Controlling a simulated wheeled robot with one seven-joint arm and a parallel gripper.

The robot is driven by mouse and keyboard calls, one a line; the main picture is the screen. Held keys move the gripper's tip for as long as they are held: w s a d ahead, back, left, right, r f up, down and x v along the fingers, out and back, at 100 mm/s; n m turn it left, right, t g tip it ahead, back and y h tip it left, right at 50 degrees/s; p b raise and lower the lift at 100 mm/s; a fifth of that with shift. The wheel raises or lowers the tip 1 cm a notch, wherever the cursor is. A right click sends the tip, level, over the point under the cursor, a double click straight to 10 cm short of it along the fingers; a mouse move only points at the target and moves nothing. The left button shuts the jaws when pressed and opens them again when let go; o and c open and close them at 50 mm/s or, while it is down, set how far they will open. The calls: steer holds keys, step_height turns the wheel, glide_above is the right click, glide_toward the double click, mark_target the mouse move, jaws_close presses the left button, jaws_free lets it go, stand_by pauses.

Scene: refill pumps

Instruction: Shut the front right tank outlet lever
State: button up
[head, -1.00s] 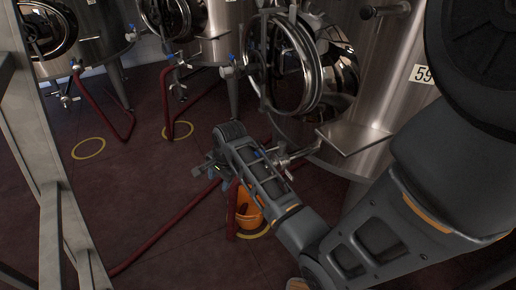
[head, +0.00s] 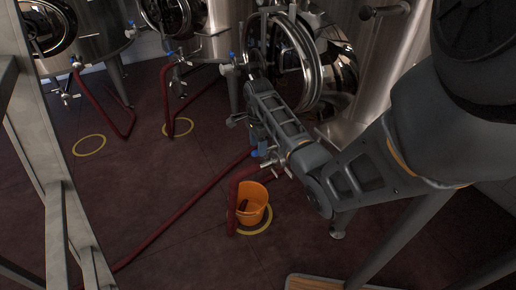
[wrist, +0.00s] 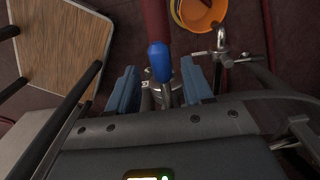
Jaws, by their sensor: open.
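In the wrist view the blue-gripped outlet lever (wrist: 160,61) stands between the blue fingertips of my gripper (wrist: 161,88). The fingers are open, with a visible gap on each side of the lever. Its metal valve body (wrist: 166,97) is partly hidden behind my gripper. In the head view a blue piece, apparently the lever (head: 258,153), shows low on the front right tank (head: 390,60), beside the metal outlet and under my forearm. My gripper is mostly hidden there. I cannot tell the lever's exact angle.
A red hose (head: 185,212) runs across the floor from the outlet area. An orange bucket (head: 252,204) stands below the outlet in a yellow ring. Other tanks (head: 80,35) stand behind. A metal frame post (head: 45,150) rises at left; a wood-topped surface (wrist: 65,45) shows in the wrist view.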

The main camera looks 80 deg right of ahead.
steer(key=shift+f, duration=1.05)
jaws_close()
